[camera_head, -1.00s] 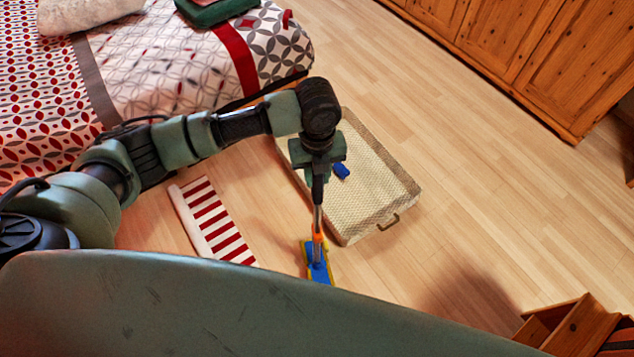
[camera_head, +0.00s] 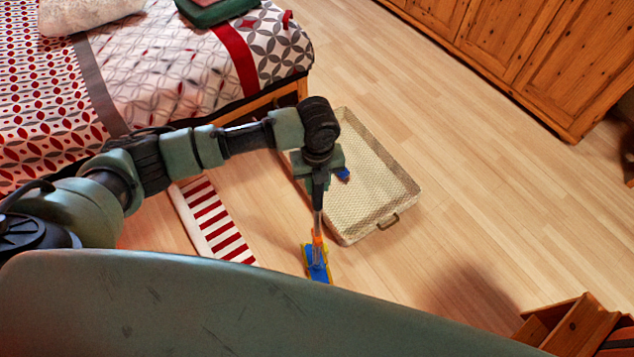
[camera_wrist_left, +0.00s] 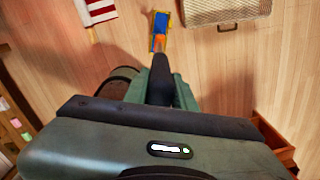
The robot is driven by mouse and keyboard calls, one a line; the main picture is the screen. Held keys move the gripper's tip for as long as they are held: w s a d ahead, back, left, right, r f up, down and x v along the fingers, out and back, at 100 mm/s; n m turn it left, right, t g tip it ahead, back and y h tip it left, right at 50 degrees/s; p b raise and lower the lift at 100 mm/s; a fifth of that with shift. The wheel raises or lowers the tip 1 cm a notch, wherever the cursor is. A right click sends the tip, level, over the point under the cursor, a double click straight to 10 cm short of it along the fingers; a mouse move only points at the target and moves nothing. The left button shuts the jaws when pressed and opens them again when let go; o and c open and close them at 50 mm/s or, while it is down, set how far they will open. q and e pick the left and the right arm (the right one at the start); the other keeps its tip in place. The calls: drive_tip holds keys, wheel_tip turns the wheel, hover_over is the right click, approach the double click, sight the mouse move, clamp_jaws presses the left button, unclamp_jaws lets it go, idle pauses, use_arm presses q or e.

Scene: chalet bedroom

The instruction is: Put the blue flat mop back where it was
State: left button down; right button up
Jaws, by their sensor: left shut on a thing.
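The blue flat mop (camera_head: 318,262) has a blue and yellow head, an orange joint and a pole rising into my left gripper (camera_head: 319,188). My left gripper is shut on the pole, above the head. The mop head is at the floor, between the striped rug and the wire basket; I cannot tell whether it touches the floor. The mop head also shows at the top of the left wrist view (camera_wrist_left: 159,31). The fingertips are partly hidden by the wrist. My right gripper is not in view.
A shallow wire basket (camera_head: 390,190) with a handle lies right of the mop, a small blue item (camera_head: 343,174) showing by it. A red-and-white striped rug (camera_head: 213,222) lies left. The bed (camera_head: 150,65) is behind; a wooden stool-like piece (camera_head: 570,325) stands front right. Floor at right is clear.

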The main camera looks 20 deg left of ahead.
use_arm(q)
drive_tip(key=c, duration=1.2)
unclamp_jaws()
drive_tip(key=shift+s+f, duration=0.25)
drive_tip(key=shift+f, duration=0.25)
drive_tip(key=shift+o, duration=0.2)
drive_tip(key=shift+w, duration=0.25)
wheel_tip(320, 180, up, 14)
drive_tip(key=shift+f, duration=0.2)
